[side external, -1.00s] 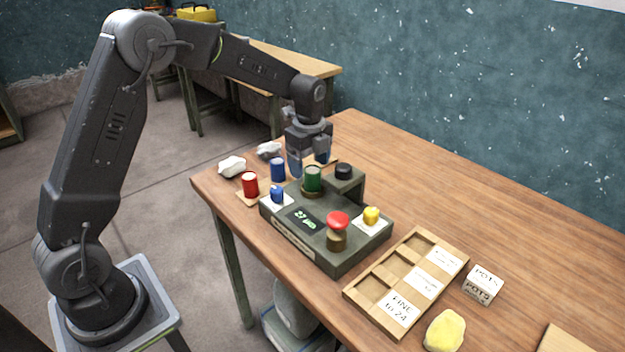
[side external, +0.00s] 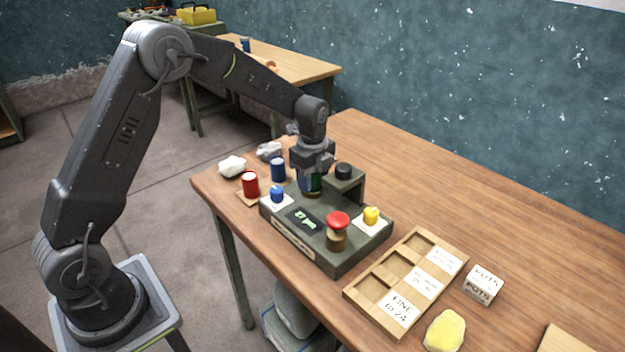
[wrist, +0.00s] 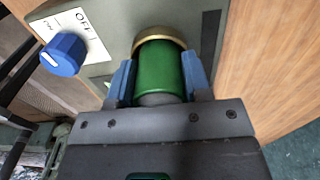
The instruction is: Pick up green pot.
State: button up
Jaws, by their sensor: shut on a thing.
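The green pot (wrist: 159,72) stands upright in a brass-coloured ring on the dark green console (side external: 345,262). In the side view only a sliver of the green pot (side external: 314,183) shows, mostly hidden by the fingers. My gripper (side external: 311,186) points down over it. In the wrist view my gripper (wrist: 158,80) has a blue finger pad on each side of the pot, and it is shut on the pot. The pot's base still appears to be at the ring.
Red (side external: 250,184) and blue (side external: 278,169) pots stand at left. A wooden tray (side external: 388,318) lies in front. The table's back right is clear.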

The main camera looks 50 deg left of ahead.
jog(key=c, duration=0.4)
jog(key=shift+o, duration=0.2)
jog(key=shift+r, duration=0.1)
